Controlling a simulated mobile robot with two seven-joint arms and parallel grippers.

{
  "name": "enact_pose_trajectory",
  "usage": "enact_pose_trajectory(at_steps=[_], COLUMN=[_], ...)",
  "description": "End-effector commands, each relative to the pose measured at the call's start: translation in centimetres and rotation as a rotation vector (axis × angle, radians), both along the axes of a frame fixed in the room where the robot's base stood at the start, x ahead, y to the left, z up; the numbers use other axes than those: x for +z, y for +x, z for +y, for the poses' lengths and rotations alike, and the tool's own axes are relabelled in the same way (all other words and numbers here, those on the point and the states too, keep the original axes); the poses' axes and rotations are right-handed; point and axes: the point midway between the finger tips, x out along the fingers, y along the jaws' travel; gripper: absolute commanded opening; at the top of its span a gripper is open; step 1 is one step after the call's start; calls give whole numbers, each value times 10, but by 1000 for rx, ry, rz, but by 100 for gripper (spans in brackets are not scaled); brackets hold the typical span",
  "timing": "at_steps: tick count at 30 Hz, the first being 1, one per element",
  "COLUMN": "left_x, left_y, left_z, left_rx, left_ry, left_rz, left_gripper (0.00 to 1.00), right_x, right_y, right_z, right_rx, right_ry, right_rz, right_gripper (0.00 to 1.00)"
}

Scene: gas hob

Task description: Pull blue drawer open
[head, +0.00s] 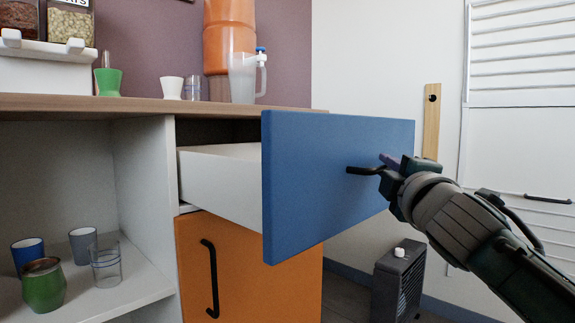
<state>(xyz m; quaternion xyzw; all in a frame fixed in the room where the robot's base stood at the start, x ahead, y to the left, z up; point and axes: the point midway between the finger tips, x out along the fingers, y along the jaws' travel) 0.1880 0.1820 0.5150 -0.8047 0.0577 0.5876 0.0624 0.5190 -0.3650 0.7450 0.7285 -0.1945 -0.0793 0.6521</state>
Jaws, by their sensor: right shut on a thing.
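The blue drawer (325,180) stands pulled out from the cabinet under the countertop. Its white side panel (222,180) shows between the cabinet and the blue front. A black handle (362,170) sits on the right part of the blue front. My right gripper (384,174) comes in from the right and is shut on the handle. Its fingers partly hide the handle's right end. My left gripper is not in view.
An orange door (200,265) with a black handle is below the drawer. An open shelf at lower left holds cups and a green pot (43,286). A pitcher (243,76) stands on the countertop (60,105). A dark heater (399,280) stands on the floor.

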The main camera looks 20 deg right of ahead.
Motion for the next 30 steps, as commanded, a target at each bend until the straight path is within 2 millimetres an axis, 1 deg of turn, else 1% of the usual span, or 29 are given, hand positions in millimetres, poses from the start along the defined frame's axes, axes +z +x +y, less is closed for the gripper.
enact_pose_trajectory(at_steps=[12, 13, 20, 27, 30], left_x=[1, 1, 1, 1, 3], left_y=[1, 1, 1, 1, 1], left_z=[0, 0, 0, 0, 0], left_rx=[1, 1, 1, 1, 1], left_ry=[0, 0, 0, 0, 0], left_rz=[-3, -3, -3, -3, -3], left_gripper=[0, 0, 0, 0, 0], right_x=[-1, -1, -1, -1, 0], right_y=[0, 0, 0, 0, -4], right_z=[0, 0, 0, 0, 2], right_rx=[-2, -2, -2, -1, -1], right_ry=[0, 0, 1, 1, 1], right_rz=[2, 2, 1, 1, 1], right_gripper=[0, 18, 44, 45, 45])
